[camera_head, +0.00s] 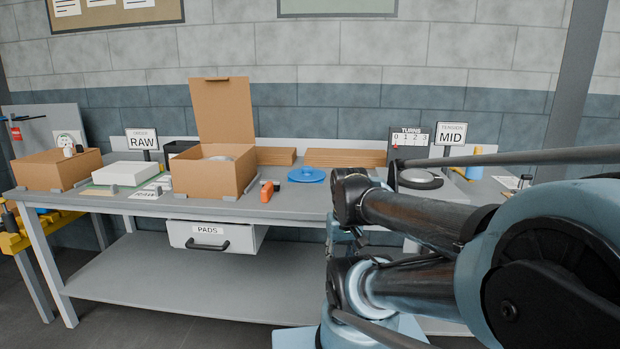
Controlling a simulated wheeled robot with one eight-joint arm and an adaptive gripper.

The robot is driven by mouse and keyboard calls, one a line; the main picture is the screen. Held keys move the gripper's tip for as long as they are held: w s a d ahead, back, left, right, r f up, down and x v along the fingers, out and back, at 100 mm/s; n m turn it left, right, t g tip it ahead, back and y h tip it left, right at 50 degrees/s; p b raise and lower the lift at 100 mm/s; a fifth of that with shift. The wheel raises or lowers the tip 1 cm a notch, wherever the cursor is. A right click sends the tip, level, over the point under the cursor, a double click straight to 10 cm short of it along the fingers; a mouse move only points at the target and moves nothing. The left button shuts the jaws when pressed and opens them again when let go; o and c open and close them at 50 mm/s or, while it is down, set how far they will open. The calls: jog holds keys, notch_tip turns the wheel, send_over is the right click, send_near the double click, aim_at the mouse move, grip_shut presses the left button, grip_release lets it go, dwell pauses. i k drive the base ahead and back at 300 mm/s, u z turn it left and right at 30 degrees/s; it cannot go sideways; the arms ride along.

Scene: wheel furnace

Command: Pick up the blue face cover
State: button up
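A round blue disc with a raised middle, which looks like the blue face cover (307,175), lies flat on the workbench (285,203) near its back. It is right of the open cardboard box. The dark joint of my arm is to its right and in front, apart from it in the picture. I cannot make out the fingers of my gripper; my arm links fill the right side of the view. Nothing is seen touching the disc.
The open cardboard box (212,178) stands further left. Wooden strips (345,158) lie behind. A round dark-rimmed device (420,179) stands to the right. A drawer marked PADS (212,237) is slightly open below the bench.

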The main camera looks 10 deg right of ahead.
aim_at(307, 173)
jog(key=z, duration=1.9)
jog(key=k, duration=1.1)
jog(key=u, duration=0.95)
jog(key=i, duration=1.25)
